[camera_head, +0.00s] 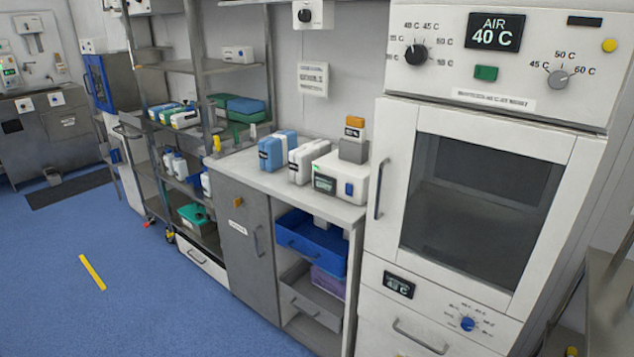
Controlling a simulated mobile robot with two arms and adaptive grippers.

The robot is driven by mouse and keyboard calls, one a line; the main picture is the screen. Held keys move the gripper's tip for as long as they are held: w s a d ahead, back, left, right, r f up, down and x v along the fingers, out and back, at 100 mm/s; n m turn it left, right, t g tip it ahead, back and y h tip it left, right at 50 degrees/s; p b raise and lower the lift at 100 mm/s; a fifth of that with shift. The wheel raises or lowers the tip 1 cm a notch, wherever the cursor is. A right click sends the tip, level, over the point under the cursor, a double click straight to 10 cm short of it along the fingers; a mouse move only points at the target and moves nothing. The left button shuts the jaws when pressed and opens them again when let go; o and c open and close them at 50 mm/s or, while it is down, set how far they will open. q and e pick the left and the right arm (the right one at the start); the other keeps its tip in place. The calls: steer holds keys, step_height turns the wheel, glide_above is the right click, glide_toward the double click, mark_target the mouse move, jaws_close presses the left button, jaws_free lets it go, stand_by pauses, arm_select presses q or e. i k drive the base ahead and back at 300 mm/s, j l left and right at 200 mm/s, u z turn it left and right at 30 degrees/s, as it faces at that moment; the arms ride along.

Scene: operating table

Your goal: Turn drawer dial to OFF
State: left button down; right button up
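The drawer dial (467,324) is a round blue knob on the white lower drawer front (430,332) of the warming cabinet, at the bottom right of the head view. Small markings surround it, too small to read, and I cannot tell which setting it points to. A dark display (399,284) with pale digits sits on the same drawer front, up and left of the dial. A grey bar handle (420,337) is below and between them. Neither of my grippers is in view, and nothing covers the dial.
Above are the cabinet's closed glass door (480,205), a black dial (416,54), a grey dial (557,78) and an "AIR 40 C" display (495,31). A metal rack (610,290) stands close on the right. The blue floor (150,290) at left is clear apart from a yellow strip (92,272).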

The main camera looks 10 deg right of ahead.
mark_target(468, 324)
steer(key=z, duration=1.35)
